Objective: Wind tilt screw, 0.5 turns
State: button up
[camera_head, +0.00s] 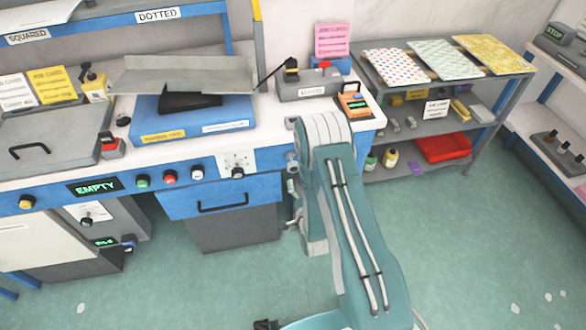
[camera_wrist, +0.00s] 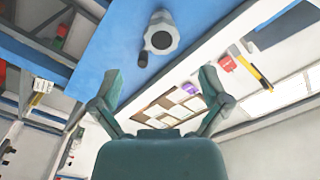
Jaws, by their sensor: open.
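In the wrist view a round grey ribbed knob (camera_wrist: 161,34), which looks like the tilt screw, sits on a blue panel (camera_wrist: 110,45). A small dark peg lies just below it in the picture. My gripper (camera_wrist: 160,77) has its two teal fingers spread wide with nothing between them. The knob is beyond the fingertips, about midway between them, and apart from both. In the head view my arm reaches toward the right end of the blue bench, and my gripper is hidden. I cannot make out this knob there.
The bench (camera_head: 100,175) carries a grey tilted tray (camera_head: 185,75), an orange handheld device (camera_head: 354,103) and a drawer below. A shelf rack (camera_head: 420,75) with patterned sheets and a red bin (camera_head: 443,147) stands to the right. The green floor in front is mostly clear.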

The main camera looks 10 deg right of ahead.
aim_at(293, 170)
jog(key=w, duration=0.8)
jog(key=shift+w, duration=0.1)
